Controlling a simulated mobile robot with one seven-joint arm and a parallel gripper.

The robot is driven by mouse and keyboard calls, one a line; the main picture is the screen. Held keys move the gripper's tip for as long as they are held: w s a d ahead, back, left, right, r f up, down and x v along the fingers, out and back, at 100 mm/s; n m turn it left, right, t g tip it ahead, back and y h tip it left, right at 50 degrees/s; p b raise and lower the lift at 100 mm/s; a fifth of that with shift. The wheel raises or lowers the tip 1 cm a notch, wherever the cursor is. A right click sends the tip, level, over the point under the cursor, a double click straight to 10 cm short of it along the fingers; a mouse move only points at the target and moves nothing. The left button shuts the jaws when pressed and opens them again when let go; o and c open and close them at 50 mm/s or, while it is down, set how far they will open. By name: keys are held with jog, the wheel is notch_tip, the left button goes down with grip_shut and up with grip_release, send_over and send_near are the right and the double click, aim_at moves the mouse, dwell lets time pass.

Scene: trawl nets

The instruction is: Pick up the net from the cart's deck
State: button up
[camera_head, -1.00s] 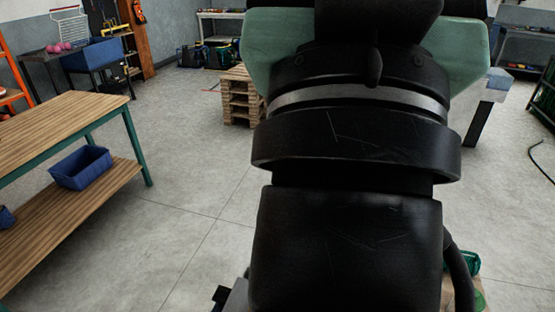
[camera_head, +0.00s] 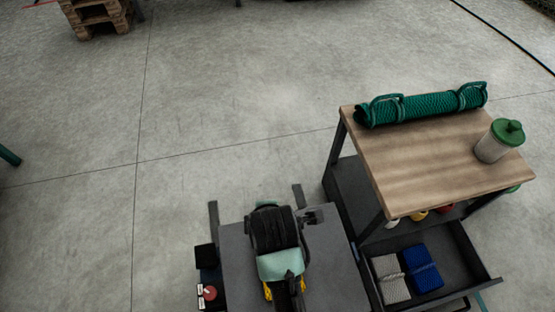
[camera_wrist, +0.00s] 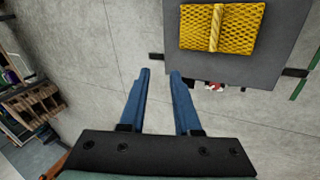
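A yellow folded net (camera_wrist: 222,27) with a band around its middle lies on a flat dark grey deck (camera_wrist: 280,55) in the wrist view. In the head view the grey deck (camera_head: 236,265) is at the bottom, with my black and teal arm over it; small yellow patches show beside the arm, but most of the net is hidden there. My gripper (camera_wrist: 160,72) has two blue fingers apart, with only floor showing between them. In the wrist picture the net is above and to the right of the fingertips, not touching them.
A wood-topped cart (camera_head: 425,160) stands right of the deck. It carries a green rolled net (camera_head: 420,108) and a green-lidded jar (camera_head: 493,145). Its open drawer (camera_head: 465,262) holds a grey folded net (camera_head: 391,280) and a blue one (camera_head: 420,270).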

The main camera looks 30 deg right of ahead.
jog(key=s+f+b, duration=0.1)
jog(key=f, duration=0.4)
jog(key=s+f+n+g+b, duration=0.1)
jog(key=s+f+b, duration=0.1)
jog(key=f, duration=0.3)
jog(key=s+f+g+b, duration=0.1)
jog(key=s+f+b, duration=0.1)
jog(key=f, duration=0.3)
jog(key=shift+s+d+f+n+y, duration=0.1)
jog(key=shift+s+f+n+y, duration=0.05)
jog(key=shift+f+n+y, duration=0.15)
jog(key=shift+a+b+x, duration=0.15)
jog(key=shift+b+x, duration=0.8)
jog(key=shift+x, duration=0.45)
jog(key=shift+a+b+x, duration=0.2)
jog(key=shift+b+x, duration=0.7)
jog(key=shift+x, duration=0.45)
grip_shut()
jog(key=shift+r, duration=0.1)
